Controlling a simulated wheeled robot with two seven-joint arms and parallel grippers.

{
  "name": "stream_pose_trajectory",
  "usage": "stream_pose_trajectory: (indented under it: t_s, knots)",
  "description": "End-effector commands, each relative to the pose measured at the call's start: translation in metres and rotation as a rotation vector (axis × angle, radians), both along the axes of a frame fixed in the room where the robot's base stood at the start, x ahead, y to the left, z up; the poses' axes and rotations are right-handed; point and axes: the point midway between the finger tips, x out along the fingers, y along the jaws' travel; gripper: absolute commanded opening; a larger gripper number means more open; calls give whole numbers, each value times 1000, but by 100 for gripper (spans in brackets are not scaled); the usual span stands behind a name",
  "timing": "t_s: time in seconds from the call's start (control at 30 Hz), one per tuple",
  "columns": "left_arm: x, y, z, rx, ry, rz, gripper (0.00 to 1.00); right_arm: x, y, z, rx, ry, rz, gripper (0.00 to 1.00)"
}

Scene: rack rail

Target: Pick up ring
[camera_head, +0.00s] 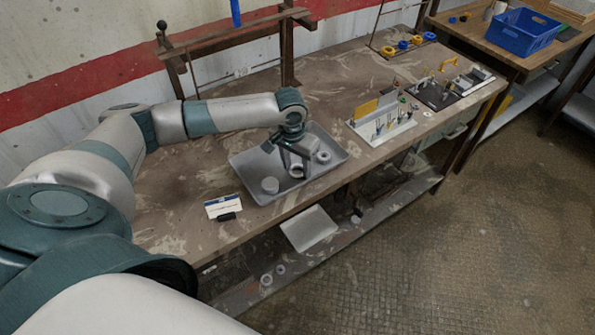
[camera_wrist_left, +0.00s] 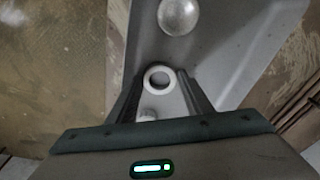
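A white ring (camera_head: 296,171) lies in the grey tray (camera_head: 240,163) on the bench. In the left wrist view the ring (camera_wrist_left: 158,80), with its dark hole, shows between the fingertips. My left gripper (camera_head: 293,158) points down over the tray, with its fingers spread to either side of the ring. In the wrist view the gripper (camera_wrist_left: 161,78) is open; whether a finger touches the ring, I cannot tell. A second pale round piece (camera_head: 323,157) lies farther right in the tray, partly beside the gripper. My right gripper is not in view.
A grey round piece (camera_head: 270,185) lies in the tray's near-left part. A white board with pegs (camera_head: 382,125) is to the right. A wooden rack (camera_head: 232,42) stands behind.

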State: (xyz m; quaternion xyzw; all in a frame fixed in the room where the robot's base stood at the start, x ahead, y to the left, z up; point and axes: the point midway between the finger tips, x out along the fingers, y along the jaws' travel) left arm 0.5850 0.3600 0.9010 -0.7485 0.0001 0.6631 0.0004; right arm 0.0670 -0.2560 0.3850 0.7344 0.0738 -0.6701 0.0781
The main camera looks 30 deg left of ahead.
Motion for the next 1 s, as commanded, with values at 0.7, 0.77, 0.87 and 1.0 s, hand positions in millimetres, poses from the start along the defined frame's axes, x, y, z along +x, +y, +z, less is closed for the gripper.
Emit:
stream_pose_trajectory:
  t_s: [0.7, 0.77, 0.87, 1.0]
  knots:
    - [1, 0, 19, 0, -4, 1, 19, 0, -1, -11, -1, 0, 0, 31]
    - [1, 0, 26, 0, -3, 1, 19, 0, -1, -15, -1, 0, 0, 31]
    - [4, -4, 42, -3, -5, -1, 19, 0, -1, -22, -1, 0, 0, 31]
    - [23, -26, 57, -5, -5, -3, 19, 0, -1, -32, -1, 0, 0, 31]
